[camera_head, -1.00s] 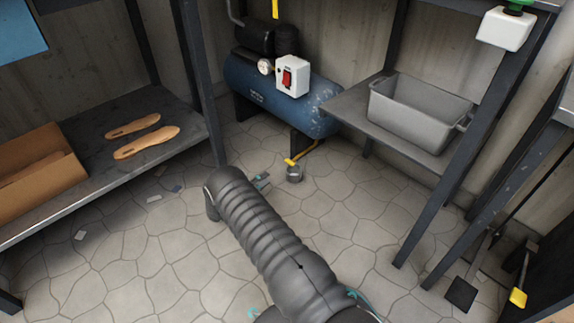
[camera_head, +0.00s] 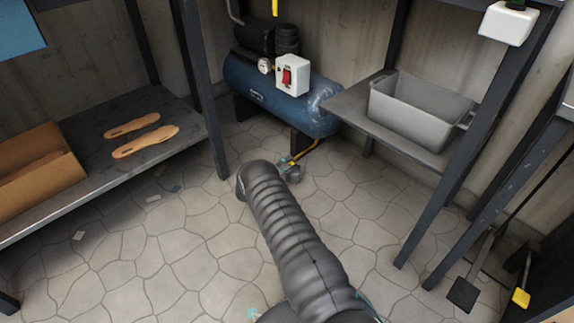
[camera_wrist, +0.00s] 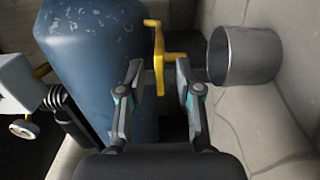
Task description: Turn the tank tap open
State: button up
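The blue tank (camera_head: 262,88) stands by the back wall and also fills the left middle of the wrist view (camera_wrist: 92,60). The yellow tap handle (camera_wrist: 157,50) sticks out beside it, with a yellow stem to its right. In the wrist view my gripper (camera_wrist: 159,74) is open, one fingertip on each side of the handle's lower part. Gaps show on both sides, so the fingers look apart from it.
A grey metal cup (camera_wrist: 245,55) sits right of the handle, close to the right finger. A white box with a red switch (camera_head: 292,76) is on the tank. A shelf with a grey bin (camera_head: 415,115) stands right, and a shelf with sandal soles (camera_head: 146,143) left.

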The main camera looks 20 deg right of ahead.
grip_shut()
jog(key=shift+n, duration=0.3)
jog(key=n, duration=1.7)
dwell(0.4)
jog(key=shift+n, duration=0.3)
grip_release()
